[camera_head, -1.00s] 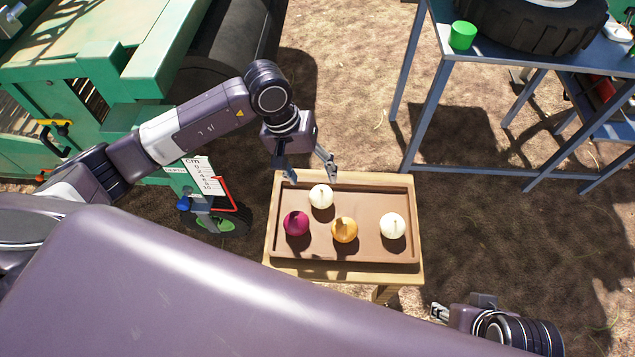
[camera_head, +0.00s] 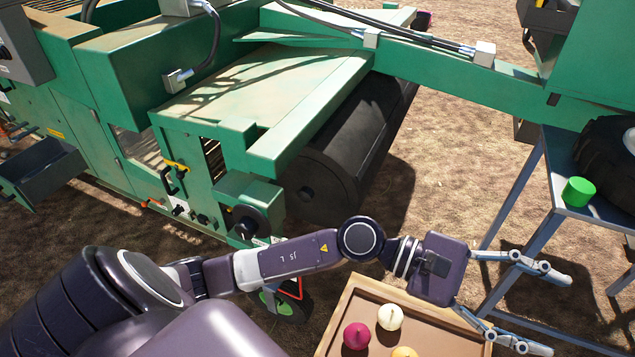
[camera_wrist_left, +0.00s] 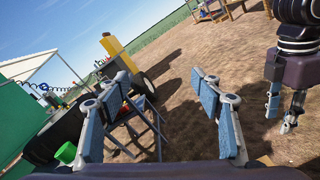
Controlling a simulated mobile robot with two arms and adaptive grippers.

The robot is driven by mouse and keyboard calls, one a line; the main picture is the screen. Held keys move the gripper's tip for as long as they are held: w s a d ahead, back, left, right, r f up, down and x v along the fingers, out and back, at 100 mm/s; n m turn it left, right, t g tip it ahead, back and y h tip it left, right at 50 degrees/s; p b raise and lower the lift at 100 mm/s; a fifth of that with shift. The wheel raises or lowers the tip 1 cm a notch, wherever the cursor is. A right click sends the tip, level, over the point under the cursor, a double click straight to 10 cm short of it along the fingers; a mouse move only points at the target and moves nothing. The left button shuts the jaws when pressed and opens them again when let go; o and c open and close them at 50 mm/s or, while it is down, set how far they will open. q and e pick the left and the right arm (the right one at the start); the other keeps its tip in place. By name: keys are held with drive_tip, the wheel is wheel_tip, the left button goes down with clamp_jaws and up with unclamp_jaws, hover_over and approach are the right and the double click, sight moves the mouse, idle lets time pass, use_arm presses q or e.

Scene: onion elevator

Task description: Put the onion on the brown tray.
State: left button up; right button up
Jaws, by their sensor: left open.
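The brown tray (camera_head: 435,340) lies on a small wooden table at the bottom of the head view, cut off by the frame. On it are a white onion (camera_head: 390,317), a red onion (camera_head: 357,336) and, partly cut off, a yellow onion (camera_head: 404,352). My left gripper (camera_head: 525,303) is open and empty, its fingers pointing right, above and beyond the tray's right side. In the left wrist view its fingers (camera_wrist_left: 160,118) are wide apart with nothing between them. My right gripper (camera_wrist_left: 281,117) shows at the right of that view, fingers apart and empty.
A green machine with a black roller (camera_head: 345,150) fills the left and middle back. A blue metal table (camera_head: 560,190) with a green cup (camera_head: 578,191) and a tyre (camera_head: 612,160) stands at the right. Bare ground lies between them.

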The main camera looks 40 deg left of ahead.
use_arm(q)
drive_tip(key=w+a+r+n+t+y, duration=0.1)
drive_tip(key=w+a+r+n+t, duration=0.3)
drive_tip(key=n+t, duration=0.45)
drive_tip(key=w+a+r+n+t+y, duration=0.1)
drive_tip(key=w+a+r+n+t, duration=0.3)
drive_tip(key=n, duration=0.7)
drive_tip(key=w+a+f+n+t+y, duration=0.25)
drive_tip(key=a+f+n+y, duration=0.65)
drive_tip(key=a+n+y, duration=0.75)
drive_tip(key=s+a+f+n+g, duration=0.2)
drive_tip(key=s+f+n+g, duration=0.2)
drive_tip(key=f+n, duration=0.4)
drive_tip(key=s+a+f+n+g, duration=0.2)
drive_tip(key=s+f+n+g, duration=0.25)
drive_tip(key=f, duration=0.55)
drive_tip(key=s+f+n+g, duration=0.2)
drive_tip(key=s+f, duration=0.1)
drive_tip(key=s, duration=0.2)
drive_tip(key=s+d+f+n+g, duration=0.1)
drive_tip(key=s+f+n+g, duration=0.1)
drive_tip(key=s, duration=0.4)
drive_tip(key=s+d+f+n+g+h, duration=0.1)
drive_tip(key=s+f+n+g, duration=0.2)
drive_tip(key=s, duration=0.3)
drive_tip(key=shift+s+d+f, duration=0.2)
drive_tip(key=shift+s+f, duration=0.05)
drive_tip(key=shift+f, duration=0.5)
